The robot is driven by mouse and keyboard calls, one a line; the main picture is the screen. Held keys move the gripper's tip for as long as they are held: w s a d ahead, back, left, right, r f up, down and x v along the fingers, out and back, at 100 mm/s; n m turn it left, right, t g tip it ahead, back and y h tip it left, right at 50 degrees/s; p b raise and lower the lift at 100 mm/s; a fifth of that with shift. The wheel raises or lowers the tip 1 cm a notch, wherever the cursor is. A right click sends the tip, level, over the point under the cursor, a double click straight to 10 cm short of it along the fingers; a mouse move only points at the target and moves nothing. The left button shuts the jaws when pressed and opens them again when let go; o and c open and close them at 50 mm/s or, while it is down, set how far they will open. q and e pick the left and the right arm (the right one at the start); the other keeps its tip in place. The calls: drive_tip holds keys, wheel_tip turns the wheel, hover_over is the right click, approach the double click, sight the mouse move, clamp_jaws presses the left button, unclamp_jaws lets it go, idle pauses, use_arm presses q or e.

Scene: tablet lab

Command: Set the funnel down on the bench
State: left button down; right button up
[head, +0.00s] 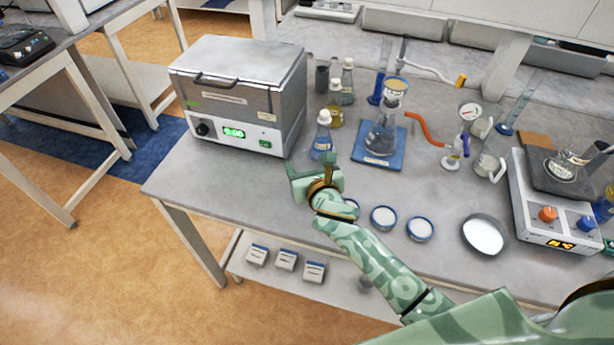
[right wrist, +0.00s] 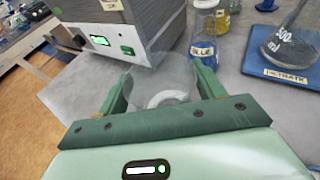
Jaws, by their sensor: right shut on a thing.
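My left gripper is not in view.
A grey oven (head: 240,95) stands left of the gripper. Several small dishes (head: 384,217) line the front. Bare bench lies to the left.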

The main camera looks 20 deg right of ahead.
sight(303, 167)
wheel_tip(303, 167, down, 3)
drive_tip(key=shift+a+r+b, duration=0.1)
drive_tip(key=shift+b, duration=0.45)
drive_tip(key=o, duration=1)
drive_tip(key=shift+c, duration=0.2)
drive_tip(key=shift+s, duration=0.15)
drive_tip(key=p+v, duration=0.2)
drive_tip(key=v, duration=1)
